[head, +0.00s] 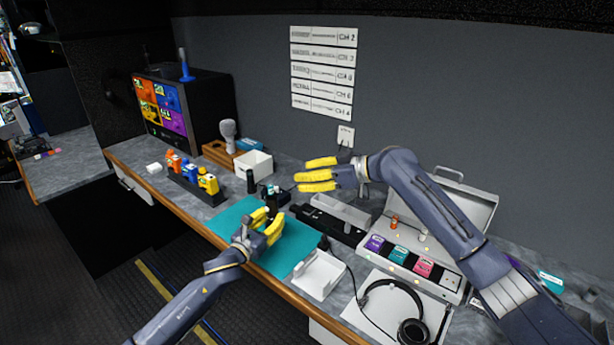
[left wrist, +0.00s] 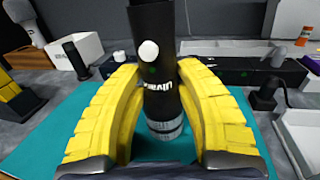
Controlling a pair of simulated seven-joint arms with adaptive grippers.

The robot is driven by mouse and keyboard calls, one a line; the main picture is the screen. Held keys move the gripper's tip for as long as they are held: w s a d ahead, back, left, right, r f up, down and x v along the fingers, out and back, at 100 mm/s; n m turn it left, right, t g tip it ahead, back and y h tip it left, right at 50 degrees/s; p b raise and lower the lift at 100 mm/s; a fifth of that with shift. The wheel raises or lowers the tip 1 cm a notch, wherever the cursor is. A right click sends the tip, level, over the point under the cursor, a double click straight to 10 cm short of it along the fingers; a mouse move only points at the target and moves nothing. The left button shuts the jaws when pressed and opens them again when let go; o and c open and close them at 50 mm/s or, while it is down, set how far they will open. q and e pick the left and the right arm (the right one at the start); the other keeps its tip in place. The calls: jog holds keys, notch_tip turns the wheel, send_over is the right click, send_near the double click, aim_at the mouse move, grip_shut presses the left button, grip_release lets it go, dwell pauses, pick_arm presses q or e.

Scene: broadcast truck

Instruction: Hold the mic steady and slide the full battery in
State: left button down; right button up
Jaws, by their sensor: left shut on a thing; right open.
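My left gripper (head: 267,224) is shut around a dark, upright handheld mic (head: 272,201) above the teal mat (head: 229,219). In the left wrist view the mic body (left wrist: 155,45) stands between the yellow fingers (left wrist: 160,105), showing a white button, a small green dot, partly covered white lettering and a silvery lower end. My right gripper (head: 304,176) is open and empty, above and to the right of the mic. I cannot make out a full battery.
A short black cylinder (head: 250,181) stands beside a white bin (head: 254,164). A rack of coloured units (head: 206,181) is at left. A white tray (head: 318,277), headphones (head: 412,329) and an open case (head: 406,257) are at right. The mat's left part is clear.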

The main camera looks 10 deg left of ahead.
pick_arm(q)
jog(key=shift+f, duration=0.25)
jog(key=c, duration=1.1)
grip_release()
jog(key=shift+o, duration=1.3)
jog(key=shift+r, duration=0.15)
